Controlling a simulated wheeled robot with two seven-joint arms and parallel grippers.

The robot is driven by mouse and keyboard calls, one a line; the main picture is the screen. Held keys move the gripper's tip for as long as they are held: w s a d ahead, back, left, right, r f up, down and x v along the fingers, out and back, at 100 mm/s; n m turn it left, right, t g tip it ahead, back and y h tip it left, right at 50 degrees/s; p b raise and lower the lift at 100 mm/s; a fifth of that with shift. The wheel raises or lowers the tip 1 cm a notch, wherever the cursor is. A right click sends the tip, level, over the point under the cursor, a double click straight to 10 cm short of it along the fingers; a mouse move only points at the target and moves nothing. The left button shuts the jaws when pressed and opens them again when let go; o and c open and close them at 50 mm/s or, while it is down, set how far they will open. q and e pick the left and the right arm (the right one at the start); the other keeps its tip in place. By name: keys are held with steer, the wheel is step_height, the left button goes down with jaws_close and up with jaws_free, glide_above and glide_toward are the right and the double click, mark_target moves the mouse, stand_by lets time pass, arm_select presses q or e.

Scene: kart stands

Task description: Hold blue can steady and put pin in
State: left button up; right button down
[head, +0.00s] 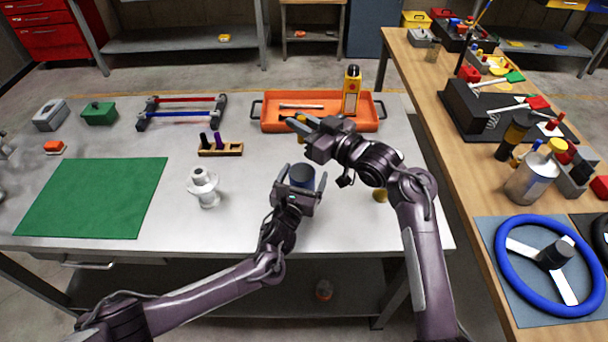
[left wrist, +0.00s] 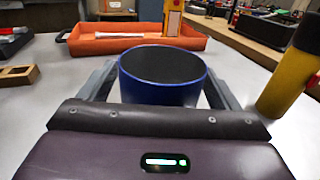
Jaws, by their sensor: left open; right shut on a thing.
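The blue can (head: 301,176) stands on the metal table, with a dark inside and an open top in the left wrist view (left wrist: 162,80). My left gripper (head: 300,184) is open, with its fingers on either side of the can. In the left wrist view its fingers (left wrist: 160,92) flank the can; contact is not clear. My right gripper (head: 297,128) is above the table, beyond the can and near the orange tray. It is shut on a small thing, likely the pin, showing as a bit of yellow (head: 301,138). Most of it is hidden by the fingers.
An orange tray (head: 268,124) holds a yellow bottle (head: 351,92) and a rod. A wooden holder (head: 231,151) carries black and purple pins. A white flanged part (head: 203,187) stands left of the can. A yellow cylinder (head: 380,196) stands right, partly behind my right arm. A green mat (head: 95,198) lies left.

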mark_target(302, 165)
arm_select(q)
steer(key=shift+w, duration=0.25)
steer(key=c, duration=1.1)
arm_select(e)
steer(key=shift+f, duration=6.5)
steer(key=c, duration=1.3)
jaws_free()
